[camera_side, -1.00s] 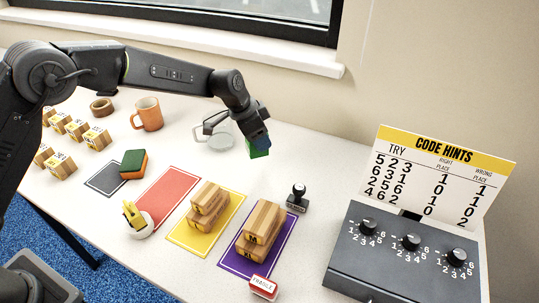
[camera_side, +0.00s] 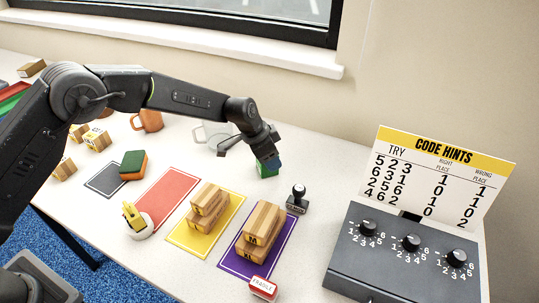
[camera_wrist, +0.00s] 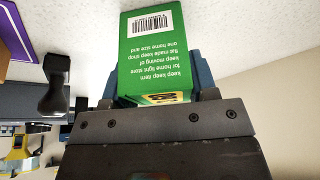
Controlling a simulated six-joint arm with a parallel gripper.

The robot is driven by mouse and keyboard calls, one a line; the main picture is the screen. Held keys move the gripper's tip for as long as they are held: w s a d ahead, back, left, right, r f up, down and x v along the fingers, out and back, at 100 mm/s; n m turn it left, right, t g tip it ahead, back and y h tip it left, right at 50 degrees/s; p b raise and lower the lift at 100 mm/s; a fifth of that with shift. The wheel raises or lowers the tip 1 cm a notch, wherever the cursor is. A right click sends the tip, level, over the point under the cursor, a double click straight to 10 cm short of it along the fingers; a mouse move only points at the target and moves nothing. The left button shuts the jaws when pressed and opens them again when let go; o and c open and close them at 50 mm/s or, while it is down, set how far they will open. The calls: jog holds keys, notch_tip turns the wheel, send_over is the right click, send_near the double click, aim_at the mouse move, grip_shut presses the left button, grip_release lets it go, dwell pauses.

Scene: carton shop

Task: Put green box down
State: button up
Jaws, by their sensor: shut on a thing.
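The green box (camera_wrist: 152,62) fills the middle of the wrist view, with a barcode and white printed text on its face. My gripper (camera_wrist: 155,85) is shut on it, with blue finger pads on both sides. In the side view the green box (camera_side: 267,170) shows below my gripper (camera_side: 268,160), low over or touching the white table behind the purple mat. I cannot tell whether its bottom meets the table.
A black stamp (camera_side: 297,200) stands close to the right of the box. The purple mat (camera_side: 235,262) and yellow mat (camera_side: 188,238) bear stacked cartons. A glass mug (camera_side: 212,135) stands behind. A dial box (camera_side: 400,262) and hint board (camera_side: 435,175) are at the right.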

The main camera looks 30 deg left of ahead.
jog(key=o, duration=1)
jog(key=shift+c, duration=0.2)
jog(key=v, duration=1.2)
jog(key=shift+r, duration=0.15)
